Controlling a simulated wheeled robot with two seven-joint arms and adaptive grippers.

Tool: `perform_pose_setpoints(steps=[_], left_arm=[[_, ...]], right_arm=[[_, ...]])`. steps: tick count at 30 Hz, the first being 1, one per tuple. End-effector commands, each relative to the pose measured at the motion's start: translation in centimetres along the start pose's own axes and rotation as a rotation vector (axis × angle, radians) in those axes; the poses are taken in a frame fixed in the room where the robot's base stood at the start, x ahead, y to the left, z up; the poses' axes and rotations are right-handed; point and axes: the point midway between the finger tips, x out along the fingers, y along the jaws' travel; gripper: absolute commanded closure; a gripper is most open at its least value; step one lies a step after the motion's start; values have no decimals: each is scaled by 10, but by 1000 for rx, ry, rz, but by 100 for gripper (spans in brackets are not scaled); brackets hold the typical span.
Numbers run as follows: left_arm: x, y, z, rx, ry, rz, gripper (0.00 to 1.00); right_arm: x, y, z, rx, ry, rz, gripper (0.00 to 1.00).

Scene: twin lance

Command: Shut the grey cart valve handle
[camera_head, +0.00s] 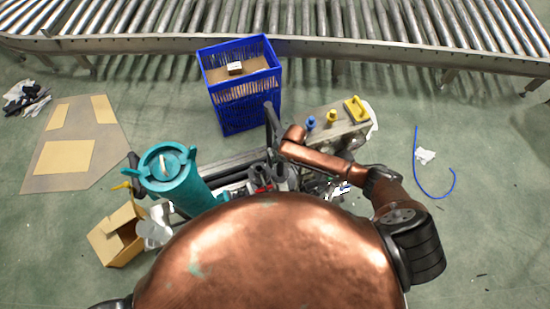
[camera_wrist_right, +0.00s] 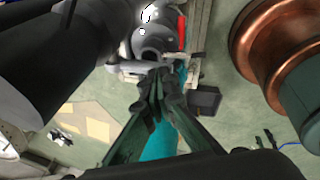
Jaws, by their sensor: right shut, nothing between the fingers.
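My right arm comes in from the right in the head view and bends over the cart (camera_head: 235,165). My right gripper (camera_wrist_right: 157,82) is shut and empty; its fingertips meet at the middle of the right wrist view. A rounded grey fitting (camera_wrist_right: 152,40) with a red part beside it lies just beyond the fingertips in that view; whether they touch it I cannot tell. I cannot make out for certain which grey part is the valve handle. A teal cylinder (camera_head: 180,185) stands at the cart's left; teal (camera_wrist_right: 160,142) also shows behind my fingers. My left gripper is out of view.
A blue crate (camera_head: 240,112) stands behind the cart. A grey box (camera_head: 338,128) with blue and yellow fittings is to its right. An open cardboard box (camera_head: 115,235) is at the left. A roller conveyor (camera_head: 300,42) crosses the back. The floor at the right is mostly clear.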

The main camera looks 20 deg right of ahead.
Motion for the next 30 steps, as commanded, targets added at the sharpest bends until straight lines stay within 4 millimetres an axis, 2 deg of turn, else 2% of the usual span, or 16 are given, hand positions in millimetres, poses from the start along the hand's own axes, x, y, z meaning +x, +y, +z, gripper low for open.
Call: perform_pose_setpoints(steps=[9,20,30], left_arm=[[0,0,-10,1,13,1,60],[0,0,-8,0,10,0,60],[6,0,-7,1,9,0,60]], right_arm=[[1,-1,0,1,0,-1,100],[0,-1,0,1,0,0,100],[-14,14,2,5,0,3,100]])
